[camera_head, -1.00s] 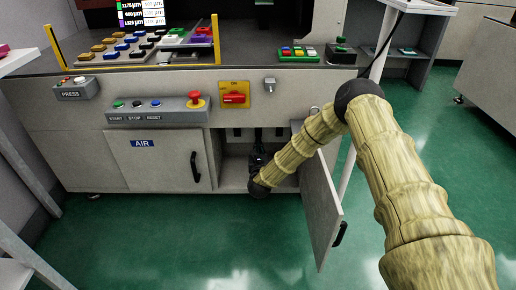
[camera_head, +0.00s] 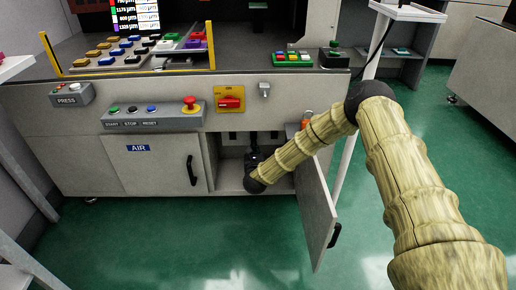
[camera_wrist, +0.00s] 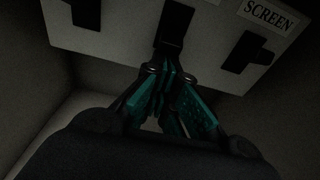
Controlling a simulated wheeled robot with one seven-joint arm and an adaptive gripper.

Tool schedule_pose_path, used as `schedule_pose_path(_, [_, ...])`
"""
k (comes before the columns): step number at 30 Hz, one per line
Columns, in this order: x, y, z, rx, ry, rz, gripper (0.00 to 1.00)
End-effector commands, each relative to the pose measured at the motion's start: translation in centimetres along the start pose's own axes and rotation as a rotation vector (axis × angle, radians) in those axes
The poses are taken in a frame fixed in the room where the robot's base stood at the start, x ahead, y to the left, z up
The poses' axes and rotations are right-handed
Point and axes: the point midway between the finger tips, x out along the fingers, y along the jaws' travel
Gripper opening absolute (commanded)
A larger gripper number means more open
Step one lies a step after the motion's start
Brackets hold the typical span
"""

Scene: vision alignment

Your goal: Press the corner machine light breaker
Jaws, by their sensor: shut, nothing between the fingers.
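In the wrist view a pale breaker panel (camera_wrist: 225,58) carries black switches: a left one (camera_wrist: 86,13), a middle one (camera_wrist: 174,24) and a right one (camera_wrist: 248,52). A label (camera_wrist: 271,15) reading SCREEN is above the right switch; other labels are out of frame. My gripper (camera_wrist: 168,66) is shut and empty, its teal-and-black fingers together just below the middle switch. I cannot tell whether the tips touch it. In the head view my gripper (camera_head: 254,158) is inside the open cabinet (camera_head: 230,178), mostly dark. Small dark breakers (camera_head: 233,135) show faintly on its back wall.
A closed AIR door (camera_head: 155,165) is on the left. A red rotary switch (camera_head: 230,103) and a START/STOP/RESET box (camera_head: 150,120) are above. Green floor (camera_head: 190,240) in front is clear.

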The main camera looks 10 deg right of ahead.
Motion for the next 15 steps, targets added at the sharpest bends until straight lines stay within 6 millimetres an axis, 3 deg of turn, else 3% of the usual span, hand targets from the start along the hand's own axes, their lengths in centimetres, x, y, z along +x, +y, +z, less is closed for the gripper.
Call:
schedule_pose_path(7, [-0.6,1.6,1.3,0.001,0.13,0.016,0.0])
schedule_pose_path(15, [-1.2,1.9,1.4,-0.005,0.244,0.019,0.0])
